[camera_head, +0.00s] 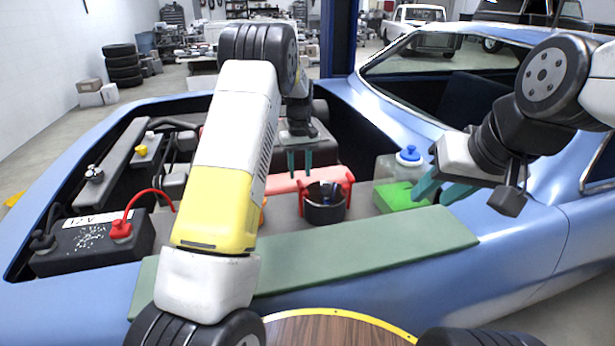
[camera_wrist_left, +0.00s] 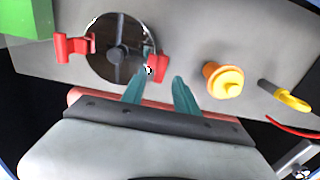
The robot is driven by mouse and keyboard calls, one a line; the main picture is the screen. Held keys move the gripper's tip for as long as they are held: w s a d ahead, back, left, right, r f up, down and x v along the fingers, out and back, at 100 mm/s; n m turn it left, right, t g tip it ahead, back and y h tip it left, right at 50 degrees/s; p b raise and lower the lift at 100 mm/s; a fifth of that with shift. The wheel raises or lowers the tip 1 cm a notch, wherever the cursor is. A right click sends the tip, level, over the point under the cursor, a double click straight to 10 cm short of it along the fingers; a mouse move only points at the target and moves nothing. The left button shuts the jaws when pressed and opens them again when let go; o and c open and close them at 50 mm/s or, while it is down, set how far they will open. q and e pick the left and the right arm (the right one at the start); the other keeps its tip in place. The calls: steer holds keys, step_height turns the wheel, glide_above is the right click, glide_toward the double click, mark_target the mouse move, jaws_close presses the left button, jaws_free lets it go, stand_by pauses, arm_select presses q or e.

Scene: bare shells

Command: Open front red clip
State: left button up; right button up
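A round dark pot (camera_head: 324,210) sits in the engine bay with a red clip (camera_head: 303,190) on its left side and another red clip (camera_head: 347,184) on its right. In the left wrist view these clips appear at the right (camera_wrist_left: 157,66) and left (camera_wrist_left: 75,47) of the pot (camera_wrist_left: 118,70). My left gripper (camera_head: 299,160) reaches over from behind, open and empty. In the left wrist view its teal fingertips (camera_wrist_left: 163,78) are apart, one close to the nearer clip; contact cannot be told. My right gripper (camera_head: 441,190) is open and empty beside the green block.
A green block (camera_head: 400,196) and a white bottle with blue cap (camera_head: 409,158) stand right of the pot. An orange-yellow cap (camera_wrist_left: 223,80) is beside the clip. A black battery (camera_head: 90,243) with red cable is at left. A green strip (camera_head: 370,255) lies in front.

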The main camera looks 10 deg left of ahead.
mark_target(300, 182)
arm_select(q)
step_height(300, 182, down, 5)
steer(key=shift+f, duration=0.15)
jaws_close()
stand_by(1.5)
